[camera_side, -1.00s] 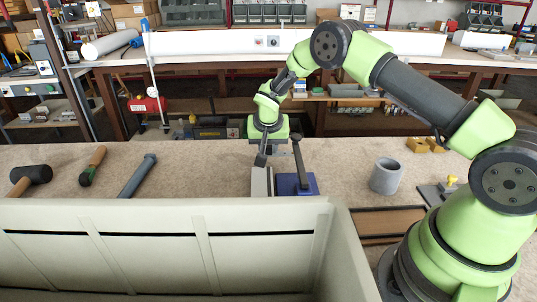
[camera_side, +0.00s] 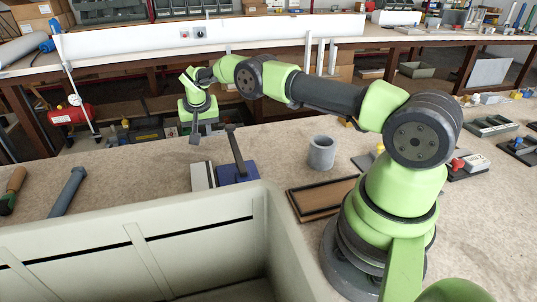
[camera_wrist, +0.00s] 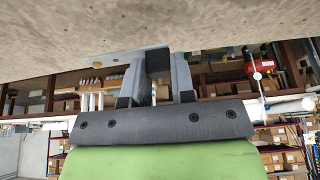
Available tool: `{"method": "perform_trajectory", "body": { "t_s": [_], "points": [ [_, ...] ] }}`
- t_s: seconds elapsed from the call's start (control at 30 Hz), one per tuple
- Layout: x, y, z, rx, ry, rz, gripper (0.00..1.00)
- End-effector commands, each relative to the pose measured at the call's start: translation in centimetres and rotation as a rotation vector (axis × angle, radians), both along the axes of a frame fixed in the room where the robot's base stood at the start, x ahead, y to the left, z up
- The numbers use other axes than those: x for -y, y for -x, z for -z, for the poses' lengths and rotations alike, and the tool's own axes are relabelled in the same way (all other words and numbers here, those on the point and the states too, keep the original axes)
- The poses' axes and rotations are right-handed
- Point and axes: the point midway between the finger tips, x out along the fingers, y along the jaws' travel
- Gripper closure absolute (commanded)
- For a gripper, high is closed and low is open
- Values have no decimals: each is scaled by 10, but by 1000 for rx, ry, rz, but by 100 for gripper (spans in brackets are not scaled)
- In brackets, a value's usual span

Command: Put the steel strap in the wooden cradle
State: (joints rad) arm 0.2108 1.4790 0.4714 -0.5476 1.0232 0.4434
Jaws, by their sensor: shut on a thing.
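My gripper (camera_side: 196,134) is above the bench, just above and beyond a pale block. In the side view this piece is small and not clearly separate from the fingers. A brown wooden tray with a dark rim (camera_side: 292,203), apparently the wooden cradle, lies on the bench beside my base, well to the right of my gripper.
A blue block (camera_side: 240,173) with an upright dark lever stands beside the pale block (camera_side: 202,177). A large pale bin (camera_side: 130,245) fills the front. A grey-blue tool (camera_side: 67,192) lies at left.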

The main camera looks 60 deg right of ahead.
Motion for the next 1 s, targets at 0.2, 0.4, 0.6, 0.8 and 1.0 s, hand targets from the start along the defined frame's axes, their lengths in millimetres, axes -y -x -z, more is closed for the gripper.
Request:
{"method": "perform_trajectory", "body": {
  "t_s": [0.2,0.4,0.6,0.8,1.0],
  "points": [
    [0,-1,-15,3,1,0,100],
    [0,-1,-63,6,3,0,100],
    [12,12,-74,-4,1,124,100],
    [31,39,-68,-5,1,387,100],
    [56,89,-61,-8,4,842,100]
  ]
}}
